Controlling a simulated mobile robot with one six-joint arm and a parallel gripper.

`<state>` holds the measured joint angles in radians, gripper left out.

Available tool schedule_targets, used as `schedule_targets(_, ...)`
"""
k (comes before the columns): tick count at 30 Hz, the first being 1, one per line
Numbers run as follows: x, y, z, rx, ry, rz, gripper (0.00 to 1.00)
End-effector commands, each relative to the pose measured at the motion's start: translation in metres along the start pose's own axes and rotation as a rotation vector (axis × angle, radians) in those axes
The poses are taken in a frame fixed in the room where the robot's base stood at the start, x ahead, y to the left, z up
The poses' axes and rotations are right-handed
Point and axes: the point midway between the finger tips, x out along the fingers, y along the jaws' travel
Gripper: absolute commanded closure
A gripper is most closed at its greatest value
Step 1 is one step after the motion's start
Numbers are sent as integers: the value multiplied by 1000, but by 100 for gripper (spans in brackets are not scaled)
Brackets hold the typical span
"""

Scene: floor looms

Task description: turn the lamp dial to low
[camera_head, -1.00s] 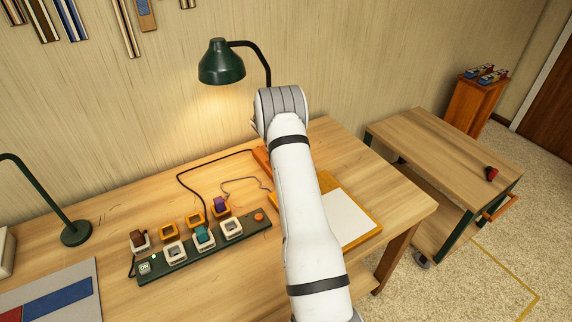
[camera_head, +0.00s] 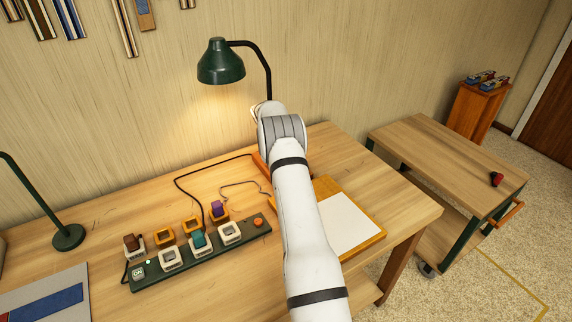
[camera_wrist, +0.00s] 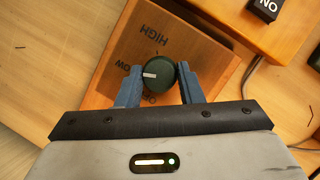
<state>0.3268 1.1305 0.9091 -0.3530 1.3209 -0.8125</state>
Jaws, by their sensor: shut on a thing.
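The lamp dial (camera_wrist: 160,82) is a round dark green knob with a white pointer mark, on a wooden box (camera_wrist: 105,88). My gripper (camera_wrist: 157,70) is shut on the dial, with one blue-grey finger on each side. The pointer faces left in the wrist view, toward a label partly hidden by the left finger, of which "OW" shows. "HIGH" is printed above the dial, and a partly covered label starting with "O" lies below it. In the head view the green lamp (camera_head: 221,68) glows, and my arm hides the dial and gripper.
A green strip (camera_head: 190,258) with several small coloured blocks and sockets lies left of my arm. A board with white paper (camera_head: 346,225) lies to the right. A wooden cart (camera_head: 440,150) stands beyond the table. A black "ON" switch (camera_wrist: 266,8) shows in the wrist view.

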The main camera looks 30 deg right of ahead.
Motion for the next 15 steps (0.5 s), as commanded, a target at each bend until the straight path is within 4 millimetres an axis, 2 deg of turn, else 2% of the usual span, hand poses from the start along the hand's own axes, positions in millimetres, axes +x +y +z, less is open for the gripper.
schedule_targets(15, -1, 1, 0, 58, -1, -21, 89)
